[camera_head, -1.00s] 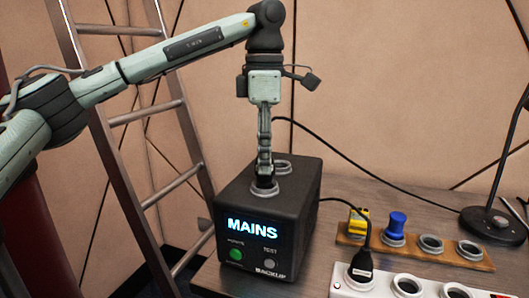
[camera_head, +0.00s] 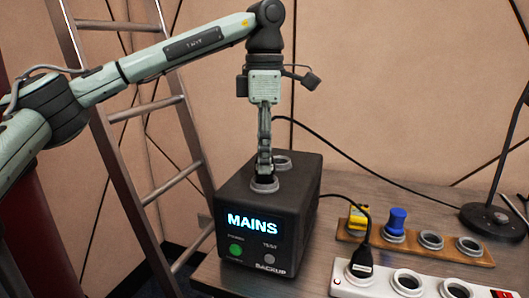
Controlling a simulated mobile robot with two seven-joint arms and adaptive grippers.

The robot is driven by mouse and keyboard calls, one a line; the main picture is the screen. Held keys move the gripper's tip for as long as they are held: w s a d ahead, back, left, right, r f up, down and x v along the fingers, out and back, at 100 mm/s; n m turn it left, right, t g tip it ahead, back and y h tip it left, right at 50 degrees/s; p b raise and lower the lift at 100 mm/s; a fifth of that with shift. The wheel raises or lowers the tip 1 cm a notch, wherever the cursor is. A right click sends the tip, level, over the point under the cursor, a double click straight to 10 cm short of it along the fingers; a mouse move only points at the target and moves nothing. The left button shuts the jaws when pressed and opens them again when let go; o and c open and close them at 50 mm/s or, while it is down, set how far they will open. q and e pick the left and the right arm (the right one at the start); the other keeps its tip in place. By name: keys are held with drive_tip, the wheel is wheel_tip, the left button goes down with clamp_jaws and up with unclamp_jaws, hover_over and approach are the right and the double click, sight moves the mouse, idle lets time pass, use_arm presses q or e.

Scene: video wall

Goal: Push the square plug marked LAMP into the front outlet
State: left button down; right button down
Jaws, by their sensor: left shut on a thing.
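My left gripper (camera_head: 264,172) points straight down at the top of the black backup box (camera_head: 232,191). It is shut on a plug at the front outlet (camera_head: 265,187), a grey ring on the box top. The fingers hide nearly all of this plug, so I cannot read its mark, tell its shape or see how deep it sits. The rear outlet (camera_head: 284,161) is partly behind the fingers. The box's lit screen reads MAINS. My right gripper is not in view.
A wooden rack (camera_head: 452,254) with a yellow plug (camera_head: 358,218), a blue plug (camera_head: 396,220) and empty rings lies to the right. A black plug (camera_head: 361,263) stands in the white power strip (camera_head: 345,285). A lamp base (camera_head: 492,222) is at far right, a ladder (camera_head: 130,205) at left.

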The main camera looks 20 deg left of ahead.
use_arm(q)
drive_tip(key=shift+f+b, duration=0.3)
drive_tip(key=shift+f, duration=0.25)
drive_tip(key=c, duration=0.6)
unclamp_jaws()
drive_tip(key=shift+r, duration=0.1)
drive_tip(key=shift+r+p, duration=0.95)
drive_tip(key=shift+r, duration=2)
